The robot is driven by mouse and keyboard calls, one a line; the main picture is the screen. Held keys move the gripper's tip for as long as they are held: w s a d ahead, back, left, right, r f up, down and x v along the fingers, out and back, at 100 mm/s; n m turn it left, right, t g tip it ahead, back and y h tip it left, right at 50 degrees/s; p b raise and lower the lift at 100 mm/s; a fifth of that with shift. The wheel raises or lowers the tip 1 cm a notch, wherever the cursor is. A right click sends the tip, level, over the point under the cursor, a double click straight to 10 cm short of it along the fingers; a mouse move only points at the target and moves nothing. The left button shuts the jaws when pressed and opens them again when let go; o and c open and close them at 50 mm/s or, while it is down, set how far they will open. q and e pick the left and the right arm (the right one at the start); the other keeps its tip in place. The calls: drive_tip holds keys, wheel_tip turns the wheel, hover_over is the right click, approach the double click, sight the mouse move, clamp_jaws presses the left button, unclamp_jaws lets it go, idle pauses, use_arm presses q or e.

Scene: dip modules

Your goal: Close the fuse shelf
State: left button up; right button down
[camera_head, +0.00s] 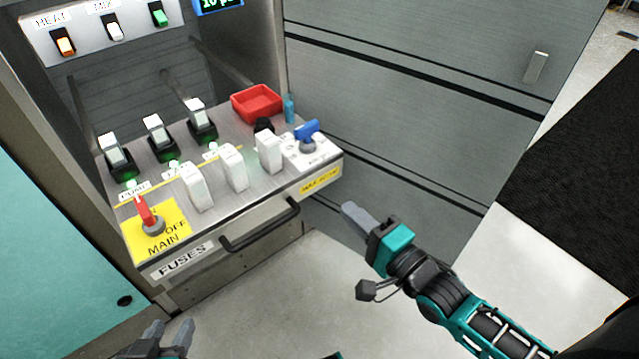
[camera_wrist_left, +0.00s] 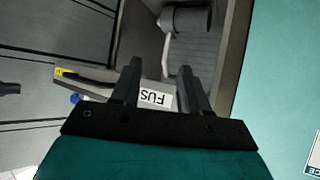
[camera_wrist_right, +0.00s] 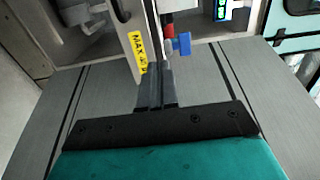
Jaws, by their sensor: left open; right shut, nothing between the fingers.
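The fuse shelf (camera_head: 226,207) is pulled out of the cabinet, with a black bar handle (camera_head: 259,227) and a FUSES label on its front. It also shows in the left wrist view (camera_wrist_left: 98,87), with its label between my fingers. My left gripper (camera_head: 160,334) is open and empty, low in front of the shelf's left end. My right gripper (camera_head: 352,213) is shut and empty, just right of the shelf's front right corner and apart from it. In the right wrist view the shut fingers (camera_wrist_right: 156,75) appear beside the shelf's yellow MAX label (camera_wrist_right: 138,55).
The shelf carries several white fuses (camera_head: 234,168), a red main switch (camera_head: 148,215), a blue-handled valve (camera_head: 307,134) and a red tray (camera_head: 257,103). A grey cabinet panel (camera_head: 420,90) stands to the right. Floor in front of the shelf is clear.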

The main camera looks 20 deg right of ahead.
drive_tip(key=b, duration=0.2)
approach(307, 173)
drive_tip(key=x, duration=0.5)
drive_tip(key=shift+w, duration=0.15)
drive_tip(key=shift+w+a, duration=0.25)
drive_tip(key=shift+w, duration=0.45)
